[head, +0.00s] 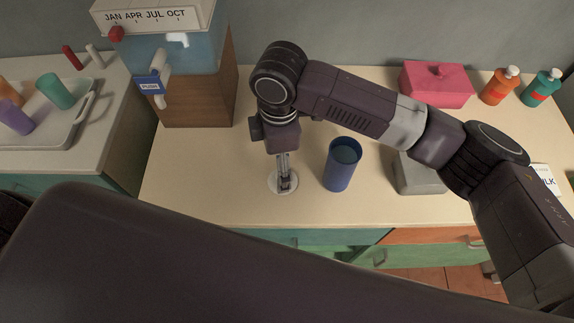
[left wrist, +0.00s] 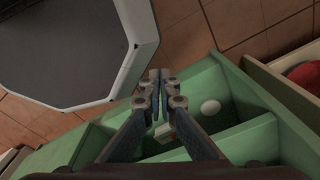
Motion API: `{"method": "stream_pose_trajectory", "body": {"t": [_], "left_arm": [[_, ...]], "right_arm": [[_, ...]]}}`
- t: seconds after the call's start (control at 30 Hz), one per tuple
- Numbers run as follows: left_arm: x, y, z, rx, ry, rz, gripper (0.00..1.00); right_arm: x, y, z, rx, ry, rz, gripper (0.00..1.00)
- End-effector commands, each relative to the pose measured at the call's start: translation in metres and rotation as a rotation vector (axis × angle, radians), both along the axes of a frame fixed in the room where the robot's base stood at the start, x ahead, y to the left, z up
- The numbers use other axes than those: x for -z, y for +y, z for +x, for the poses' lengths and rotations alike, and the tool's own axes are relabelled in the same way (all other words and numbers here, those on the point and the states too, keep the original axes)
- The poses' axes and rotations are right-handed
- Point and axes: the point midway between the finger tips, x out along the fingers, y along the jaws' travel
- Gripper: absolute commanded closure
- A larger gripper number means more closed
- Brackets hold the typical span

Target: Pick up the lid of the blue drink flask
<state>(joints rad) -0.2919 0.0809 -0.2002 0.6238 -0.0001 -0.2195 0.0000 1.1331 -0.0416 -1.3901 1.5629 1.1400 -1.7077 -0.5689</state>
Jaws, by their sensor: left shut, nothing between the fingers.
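The blue flask (head: 341,170) stands upright on the counter, and its open top shows. My left gripper (left wrist: 160,75) is shut and empty in the left wrist view, above an open green drawer (left wrist: 240,140). It is not seen in the head view.
A drink dispenser (head: 198,92) stands behind and left of the disc. A grey box (head: 418,178) sits right of the flask, partly behind my arm. A pink container (head: 437,87) and bottles (head: 500,88) stand at the back right. A tray with cups (head: 72,128) is far left.

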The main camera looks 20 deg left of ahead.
Motion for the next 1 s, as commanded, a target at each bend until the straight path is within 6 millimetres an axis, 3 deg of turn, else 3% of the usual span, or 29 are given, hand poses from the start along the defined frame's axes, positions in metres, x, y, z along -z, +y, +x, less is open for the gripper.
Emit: {"method": "stream_pose_trajectory", "body": {"t": [0.17,0.43,0.7,1.0], "left_arm": [[-0.001,0.0,-0.003,0.0,0.004,0.001,1.0],[-0.009,0.001,-0.016,0.0,0.021,0.002,1.0],[-0.021,0.001,-0.015,0.0,0.021,0.002,1.0],[-0.021,0.0,-0.008,0.0,0.01,0.0,1.0]], "right_arm": [[0.002,-0.008,0.008,-0.018,-0.013,-0.046,0.26],[0.03,-0.008,0.006,-0.018,-0.012,-0.045,0.26],[0.069,-0.007,0.003,-0.017,-0.012,-0.043,0.26],[0.076,-0.007,0.004,-0.018,-0.014,-0.042,0.26]]}}
